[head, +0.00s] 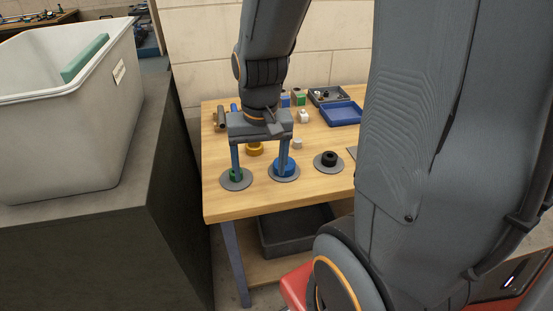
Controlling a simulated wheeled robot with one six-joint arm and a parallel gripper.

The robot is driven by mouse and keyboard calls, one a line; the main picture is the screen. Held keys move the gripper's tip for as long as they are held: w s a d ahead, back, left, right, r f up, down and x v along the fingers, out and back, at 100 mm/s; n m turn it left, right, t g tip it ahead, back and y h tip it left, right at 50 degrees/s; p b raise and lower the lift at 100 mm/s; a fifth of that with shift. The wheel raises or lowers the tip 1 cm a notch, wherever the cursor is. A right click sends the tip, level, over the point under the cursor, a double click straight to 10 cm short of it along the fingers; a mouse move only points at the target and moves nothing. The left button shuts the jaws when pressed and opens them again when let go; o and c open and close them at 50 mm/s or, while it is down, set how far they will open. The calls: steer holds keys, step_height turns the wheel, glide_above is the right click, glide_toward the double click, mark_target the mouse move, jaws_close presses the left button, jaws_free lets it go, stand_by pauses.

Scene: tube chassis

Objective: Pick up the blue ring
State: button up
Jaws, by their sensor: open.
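The blue ring (290,169) sits on a round grey base (290,178) near the front edge of the wooden table in the head view.
A black ring (329,158) on a grey base stands right of the blue ring. A yellow ring (255,149) lies behind. A blue tray (341,114) and several small parts stand farther back. A pale bin (65,130) stands left. My arm hides the table's right side.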

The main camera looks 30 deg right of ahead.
mark_target(290, 168)
steer(key=w+d+m, duration=0.2)
steer(key=d+m, duration=0.2)
steer(key=m, duration=0.1)
steer(key=w+d+m+y, duration=0.1)
steer(key=d+m, duration=0.2)
steer(key=m, duration=0.2)
steer(key=w+d+m+p, duration=0.1)
steer(key=w+d+m, duration=0.1)
steer(key=d+m, duration=0.2)
steer(key=shift+w+d+r+m+g, duration=0.3)
steer(key=shift+w+d+m, duration=0.05)
steer(key=shift+m, duration=0.05)
steer(key=shift+d+f+m, duration=0.15)
steer(key=shift+d+m, duration=0.05)
steer(key=shift+m, duration=0.1)
steer(key=shift+f, duration=0.35)
steer(key=shift+a+f+p, duration=0.25)
steer(key=shift+f+p, duration=0.1)
steer(key=shift+f, duration=0.75)
steer(key=shift+a+f+p, duration=0.2)
steer(key=shift+f+p, duration=0.2)
steer(key=shift+f, duration=0.75)
steer(key=shift+a+f+p, duration=0.25)
steer(key=shift+f+p, duration=0.1)
steer(key=shift+f, duration=0.75)
steer(key=shift+w, duration=0.1)
steer(key=c, duration=1.3)
